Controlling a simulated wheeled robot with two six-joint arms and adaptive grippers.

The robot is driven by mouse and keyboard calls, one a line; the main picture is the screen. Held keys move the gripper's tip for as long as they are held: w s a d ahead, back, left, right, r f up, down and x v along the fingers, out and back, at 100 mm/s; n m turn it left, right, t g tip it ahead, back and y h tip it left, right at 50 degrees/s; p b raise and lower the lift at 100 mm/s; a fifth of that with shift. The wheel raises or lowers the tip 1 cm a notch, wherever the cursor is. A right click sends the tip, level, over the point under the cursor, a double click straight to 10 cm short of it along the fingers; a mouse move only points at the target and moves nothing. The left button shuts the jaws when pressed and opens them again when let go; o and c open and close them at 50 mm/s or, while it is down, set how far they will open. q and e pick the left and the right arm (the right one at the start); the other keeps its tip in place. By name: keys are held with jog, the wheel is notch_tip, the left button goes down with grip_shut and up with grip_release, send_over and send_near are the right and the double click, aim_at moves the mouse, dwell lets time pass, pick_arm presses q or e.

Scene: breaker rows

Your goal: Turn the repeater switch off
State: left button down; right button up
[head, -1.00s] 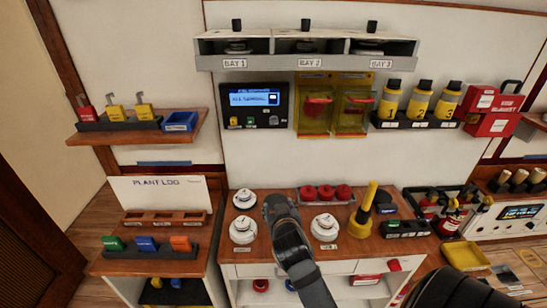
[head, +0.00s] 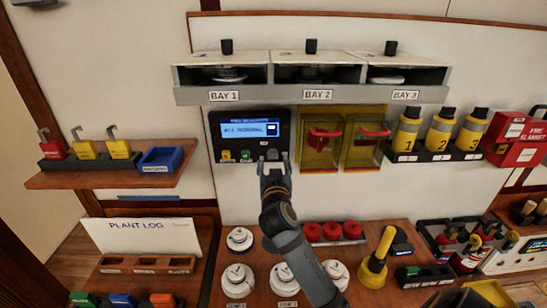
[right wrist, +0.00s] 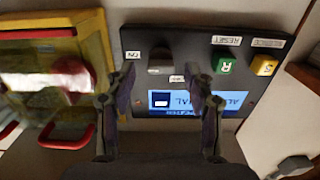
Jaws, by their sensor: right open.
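The dark wall panel (head: 217,130) with a lit blue display (head: 250,129) shows in the head view below bay 1 and bay 2. In the right wrist view the panel appears upside down, with a grey knob-like switch (right wrist: 160,60) between labels that look like ON and OFF. I take this to be the repeater switch; no repeater label is readable. My right gripper (head: 274,159) is open in front of the panel's lower right part and hides the switch in the head view. In the right wrist view the fingers (right wrist: 163,85) stand either side of it, contact unclear. My left gripper is not in view.
Green (right wrist: 225,62) and yellow (right wrist: 264,65) buttons sit beside the switch. A yellow see-through cover with a red handle (head: 323,134) is close to the right of the panel. White detectors (head: 240,239) stand on the counter below.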

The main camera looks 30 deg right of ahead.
aim_at(273, 155)
jog(key=shift+w+d+r, duration=0.1)
jog(key=shift+w+d, duration=0.2)
jog(key=shift+w, duration=0.35)
jog(key=shift+w+d+r, duration=0.1)
jog(key=shift+w, duration=0.05)
jog(key=shift+w+d, duration=0.15)
jog(key=shift+w, duration=0.05)
jog(key=c, duration=0.4)
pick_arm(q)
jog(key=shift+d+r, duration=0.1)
pick_arm(e)
grip_shut()
